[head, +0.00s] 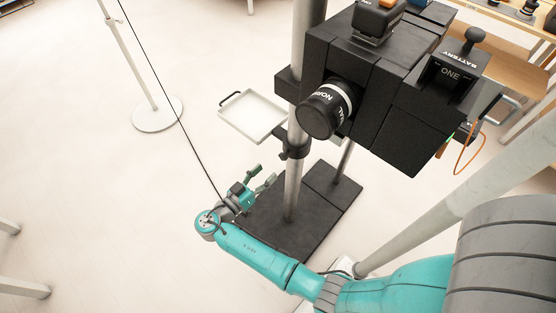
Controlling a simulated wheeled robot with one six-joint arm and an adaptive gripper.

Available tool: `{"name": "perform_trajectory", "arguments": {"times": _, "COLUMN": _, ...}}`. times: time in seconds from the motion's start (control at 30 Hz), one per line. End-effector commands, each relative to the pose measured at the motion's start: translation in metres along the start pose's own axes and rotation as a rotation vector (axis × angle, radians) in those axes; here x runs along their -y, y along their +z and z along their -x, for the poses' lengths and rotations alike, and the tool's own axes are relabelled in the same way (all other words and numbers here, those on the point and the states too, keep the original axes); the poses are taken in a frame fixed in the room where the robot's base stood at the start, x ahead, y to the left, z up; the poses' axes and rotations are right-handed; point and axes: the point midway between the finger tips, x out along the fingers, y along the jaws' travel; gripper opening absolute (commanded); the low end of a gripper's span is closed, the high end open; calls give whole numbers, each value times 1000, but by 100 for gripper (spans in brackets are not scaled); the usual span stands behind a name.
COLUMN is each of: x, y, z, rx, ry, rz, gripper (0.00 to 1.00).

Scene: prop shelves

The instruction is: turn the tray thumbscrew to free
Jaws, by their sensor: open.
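The small light tray (238,125) with a dark handle sits beside the metal pole (293,190). A dark clamp collar (295,143) is around the pole, just right of and below the tray. A dark knob-like part (284,156) sticks out at the collar's lower left; I cannot tell for sure that it is the thumbscrew. My gripper (264,176) is open and empty, to the lower left of the collar and apart from it. Its fingers point up and right, towards the pole.
A large black camera body (392,75) with a lens (325,108) overhangs the pole on the right. A dark base plate (318,210) lies on the floor below. A thin black cable runs down the left, near a round white stand base (158,114). The left floor is mostly clear.

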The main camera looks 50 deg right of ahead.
Motion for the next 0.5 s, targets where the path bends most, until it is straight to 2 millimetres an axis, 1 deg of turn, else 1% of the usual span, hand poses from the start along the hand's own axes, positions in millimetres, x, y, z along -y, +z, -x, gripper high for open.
{"name": "perform_trajectory", "arguments": {"times": 0.03, "x": -1, "y": 0, "z": -11, "rx": 1, "ry": 4, "rz": 0, "gripper": 58}}
{"name": "perform_trajectory", "arguments": {"times": 0.23, "x": -1, "y": 0, "z": -45, "rx": 1, "ry": 3, "rz": 1, "gripper": 58}}
{"name": "perform_trajectory", "arguments": {"times": 0.4, "x": 0, "y": 0, "z": -65, "rx": 1, "ry": 1, "rz": 1, "gripper": 58}}
{"name": "perform_trajectory", "arguments": {"times": 0.5, "x": 0, "y": 0, "z": -71, "rx": 1, "ry": 0, "rz": 1, "gripper": 58}}
